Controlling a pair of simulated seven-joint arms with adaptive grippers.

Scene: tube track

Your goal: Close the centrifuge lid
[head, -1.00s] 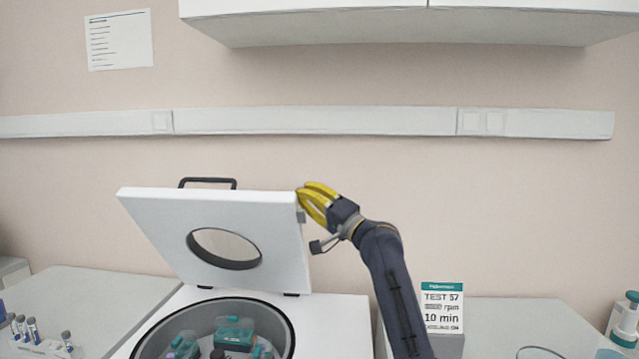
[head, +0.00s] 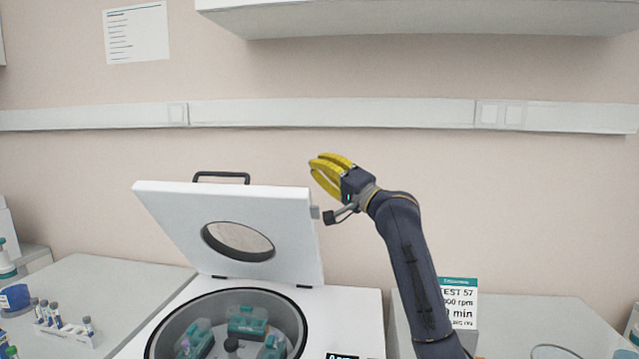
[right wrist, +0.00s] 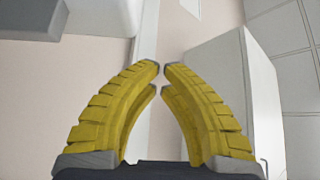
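The centrifuge's white lid (head: 172,222) stands raised and tilted back, with a round window (head: 238,242) and a dark handle (head: 221,175) at its top edge. Below it the centrifuge bowl (head: 168,329) is open, with teal-capped holders inside. My right gripper (head: 318,168) is just above and to the right of the lid's upper right corner, apart from it in the picture. In the right wrist view its yellow fingers (right wrist: 162,68) curve together at the tips with only a slim gap and nothing between them. My left gripper is out of view.
A tube rack (head: 70,338) and blue-labelled containers stand on the left bench. A sign (head: 458,304) reading TEST 57 stands right of the centrifuge, partly behind my right arm. A wall cabinet (head: 420,18) hangs above. The wall space around the gripper is clear.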

